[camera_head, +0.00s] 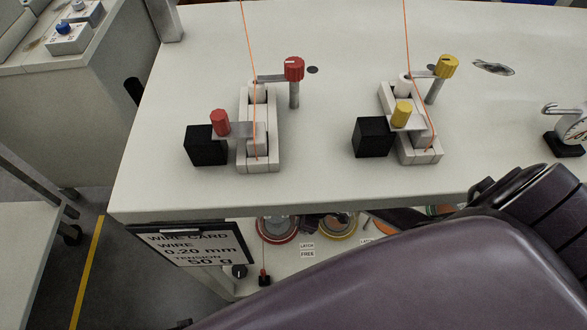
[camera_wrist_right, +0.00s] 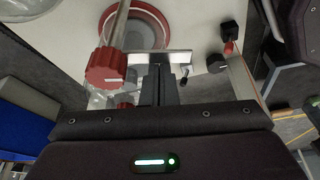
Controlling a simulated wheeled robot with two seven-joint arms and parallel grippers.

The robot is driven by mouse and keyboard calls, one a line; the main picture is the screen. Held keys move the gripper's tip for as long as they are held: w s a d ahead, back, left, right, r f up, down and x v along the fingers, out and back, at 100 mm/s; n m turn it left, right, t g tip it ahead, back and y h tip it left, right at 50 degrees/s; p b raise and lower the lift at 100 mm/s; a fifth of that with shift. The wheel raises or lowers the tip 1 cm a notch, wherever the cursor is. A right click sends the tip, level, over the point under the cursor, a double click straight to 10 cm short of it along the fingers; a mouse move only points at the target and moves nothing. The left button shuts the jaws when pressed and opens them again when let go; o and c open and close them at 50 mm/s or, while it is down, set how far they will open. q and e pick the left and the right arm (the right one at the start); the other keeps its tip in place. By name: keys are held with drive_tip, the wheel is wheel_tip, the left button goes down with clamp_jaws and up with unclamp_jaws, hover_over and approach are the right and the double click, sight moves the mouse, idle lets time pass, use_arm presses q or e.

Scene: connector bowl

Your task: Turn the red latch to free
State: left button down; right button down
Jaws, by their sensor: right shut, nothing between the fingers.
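In the wrist view a red knob (camera_wrist_right: 105,68) with a white mark sits on a metal rod, left of my right gripper's fingers. My right gripper (camera_wrist_right: 158,72) is shut and empty, its tips close to a pale metal plate (camera_wrist_right: 172,57). I cannot tell whether they touch. In the head view a marked red knob (camera_head: 293,68) stands on a post behind the left fixture (camera_head: 243,150), and a plain red knob (camera_head: 220,122) sits on its front plate. I cannot match the wrist view's knob to either. In the head view my right forearm hides the gripper. My left gripper is not in view.
A fixture with yellow knobs (camera_head: 447,66) stands to the right, and black blocks (camera_head: 206,146) sit beside both fixtures. Orange wires rise from the fixtures. Below the table are spools (camera_head: 277,229), a "LATCH FREE" label (camera_head: 307,250) and a black knob (camera_head: 239,271). A wire card (camera_head: 190,246) hangs in front.

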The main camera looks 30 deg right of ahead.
drive_tip(key=shift+s+d+n, duration=0.25)
drive_tip(key=shift+s+n, duration=0.1)
drive_tip(key=shift+n, duration=0.55)
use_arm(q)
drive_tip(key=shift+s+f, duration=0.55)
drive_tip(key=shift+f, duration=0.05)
use_arm(e)
drive_tip(key=shift+s+d, duration=0.15)
drive_tip(key=shift+s, duration=0.05)
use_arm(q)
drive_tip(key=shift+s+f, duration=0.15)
use_arm(e)
drive_tip(key=shift+w+d, duration=0.1)
